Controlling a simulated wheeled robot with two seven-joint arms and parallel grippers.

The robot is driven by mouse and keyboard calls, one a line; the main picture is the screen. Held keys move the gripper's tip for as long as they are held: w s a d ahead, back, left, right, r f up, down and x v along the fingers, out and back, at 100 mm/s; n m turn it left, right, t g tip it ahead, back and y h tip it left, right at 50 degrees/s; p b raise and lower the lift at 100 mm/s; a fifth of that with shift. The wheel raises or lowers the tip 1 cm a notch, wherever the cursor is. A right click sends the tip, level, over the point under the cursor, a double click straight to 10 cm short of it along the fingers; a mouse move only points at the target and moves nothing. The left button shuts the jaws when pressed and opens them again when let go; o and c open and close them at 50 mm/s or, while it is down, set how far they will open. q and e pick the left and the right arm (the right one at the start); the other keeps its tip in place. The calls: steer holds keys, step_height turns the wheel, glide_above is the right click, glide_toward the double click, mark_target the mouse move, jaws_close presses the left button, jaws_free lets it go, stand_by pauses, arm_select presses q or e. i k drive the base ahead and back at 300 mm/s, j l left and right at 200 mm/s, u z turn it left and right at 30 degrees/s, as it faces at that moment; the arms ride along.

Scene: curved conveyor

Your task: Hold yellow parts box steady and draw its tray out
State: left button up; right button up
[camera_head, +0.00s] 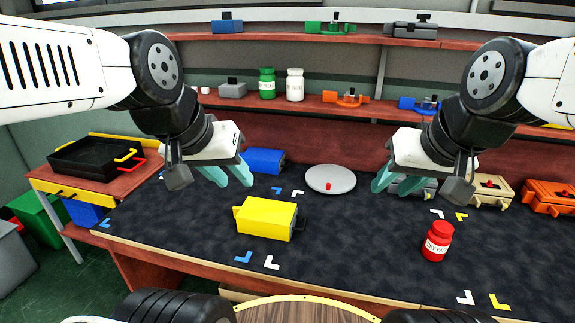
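The yellow parts box (265,220) lies on the dark work mat left of the middle. A small yellow tab juts from its left end and a black handle shows at its right end. I cannot see a gap between tray and box. My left gripper (238,178) is open and empty, above and behind the box's left end. My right gripper (393,184) is open and empty over the mat, well to the right of the box. Neither gripper touches the box.
A blue box (264,161) and a grey round plate (330,179) lie behind it. A red jar (437,241) stands at right. A grey box (412,187) is partly behind my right gripper. Beige (485,190) and orange boxes (549,197) sit further right. Front middle mat is clear.

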mark_target(296, 217)
steer(key=i+j+z, duration=0.1)
steer(key=j, duration=0.3)
steer(key=i+j+z, duration=0.1)
steer(key=j, duration=0.25)
steer(key=i+j+z, duration=0.1)
steer(key=i+j, duration=0.15)
steer(key=j, duration=0.15)
steer(key=k+j, duration=0.2)
steer(key=j+z, duration=0.05)
steer(key=j, duration=0.05)
